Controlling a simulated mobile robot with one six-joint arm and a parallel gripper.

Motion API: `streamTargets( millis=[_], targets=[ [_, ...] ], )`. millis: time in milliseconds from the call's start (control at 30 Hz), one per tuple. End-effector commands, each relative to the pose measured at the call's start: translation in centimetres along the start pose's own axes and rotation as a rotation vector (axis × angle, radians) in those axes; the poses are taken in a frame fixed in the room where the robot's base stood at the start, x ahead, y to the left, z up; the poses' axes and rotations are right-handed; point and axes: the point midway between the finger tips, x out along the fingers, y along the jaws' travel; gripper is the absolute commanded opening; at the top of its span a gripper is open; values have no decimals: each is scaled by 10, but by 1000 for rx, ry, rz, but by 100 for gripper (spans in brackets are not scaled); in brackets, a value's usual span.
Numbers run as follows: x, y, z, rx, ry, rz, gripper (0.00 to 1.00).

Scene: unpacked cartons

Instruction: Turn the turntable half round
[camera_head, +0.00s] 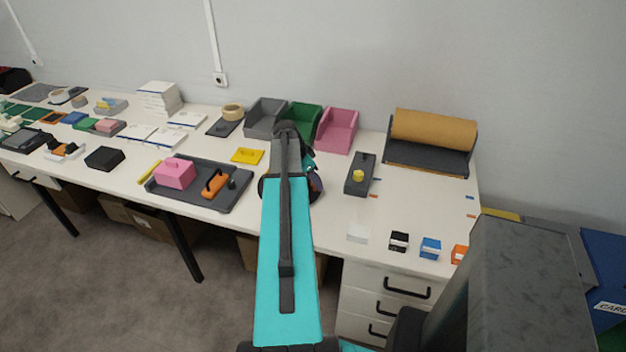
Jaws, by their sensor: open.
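My arm reaches over the middle of the white table, and its links cover much of what lies below. A dark rounded edge, perhaps the turntable (316,187), shows on both sides of my arm; most of it is hidden, and small coloured patches show at its right side. My gripper (308,162) shows only in part beside the wrist, above or close to that dark edge. Its fingertips are hidden, and I cannot tell whether they touch anything.
Grey, green and pink bins (337,130) stand behind my wrist. A dark tray (237,192) with a pink block and orange tool lies left. A grey box with a yellow knob (358,175) and a brown paper roll (434,130) are right. Small boxes (430,247) line the front right.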

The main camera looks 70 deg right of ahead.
Motion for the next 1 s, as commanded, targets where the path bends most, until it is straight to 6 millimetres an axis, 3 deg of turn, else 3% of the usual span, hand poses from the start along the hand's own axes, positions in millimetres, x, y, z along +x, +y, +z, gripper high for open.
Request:
streamTargets(
  millis=[133,367,1000],
  targets=[
    [0,0,0,0,0,0,39],
    [0,0,0,0,0,0,0],
    [-5,-11,13,-67,-2,-30,0]
  ],
)
